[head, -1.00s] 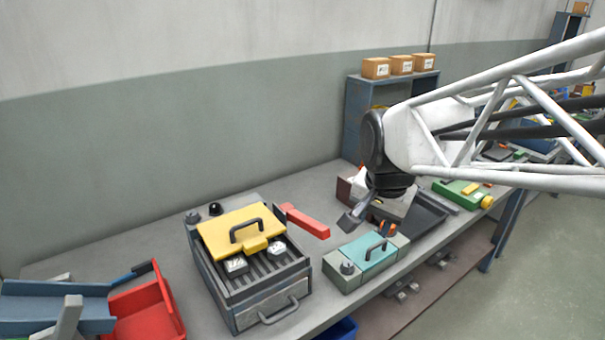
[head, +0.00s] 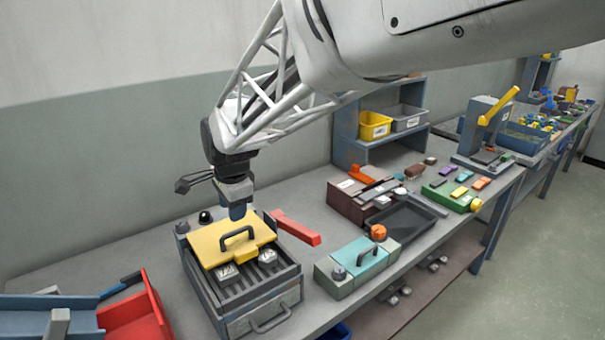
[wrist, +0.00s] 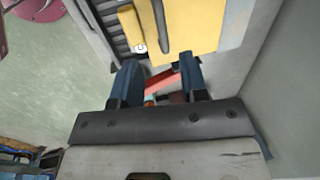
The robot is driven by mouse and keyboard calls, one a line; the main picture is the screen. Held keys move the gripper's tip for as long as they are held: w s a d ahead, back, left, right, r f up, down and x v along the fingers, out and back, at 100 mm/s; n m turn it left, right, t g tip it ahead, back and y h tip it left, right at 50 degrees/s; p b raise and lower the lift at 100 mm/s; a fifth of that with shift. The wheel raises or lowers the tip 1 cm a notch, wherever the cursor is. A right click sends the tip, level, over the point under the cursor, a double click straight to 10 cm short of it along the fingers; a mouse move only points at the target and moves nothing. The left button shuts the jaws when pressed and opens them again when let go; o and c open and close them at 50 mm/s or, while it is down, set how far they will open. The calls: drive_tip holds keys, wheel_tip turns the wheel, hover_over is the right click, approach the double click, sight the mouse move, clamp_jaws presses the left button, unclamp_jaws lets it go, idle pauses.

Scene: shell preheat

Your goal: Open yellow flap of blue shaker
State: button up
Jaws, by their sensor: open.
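The blue-grey shaker box (head: 207,285) stands on the bench in the head view. Its yellow flap (head: 213,249) lies over the rear of the slatted top and has a black arched handle (head: 237,233). The front slats are uncovered. My gripper (head: 238,213) points down above the flap's back edge, apart from the handle, its jaws hard to make out there. In the wrist view my gripper (wrist: 158,62) is open with nothing between its blue fingers. The yellow flap (wrist: 205,25) and dark handle (wrist: 159,22) lie beyond the fingertips.
A red bar (head: 297,229) sticks out at the shaker's right. Two small labelled blocks (head: 268,257) sit on the front slats. A teal-topped box (head: 362,256) stands to the right, a red bin (head: 140,318) to the left. Bare bench lies between shaker and red bin.

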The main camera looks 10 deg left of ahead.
sight(233, 232)
drive_tip(key=shift+a, duration=0.15)
drive_tip(key=shift+f, duration=0.2)
drive_tip(key=shift+w+a+f, duration=0.15)
drive_tip(key=shift+w+f, duration=0.05)
drive_tip(key=shift+f, duration=1.05)
drive_tip(key=shift+w+a+f, duration=0.15)
drive_tip(key=shift+a+f, duration=0.05)
drive_tip(key=shift+f, duration=1)
drive_tip(key=shift+w+a+f, duration=0.15)
drive_tip(key=shift+w+f, duration=0.05)
drive_tip(key=shift+f, duration=1.05)
clamp_jaws()
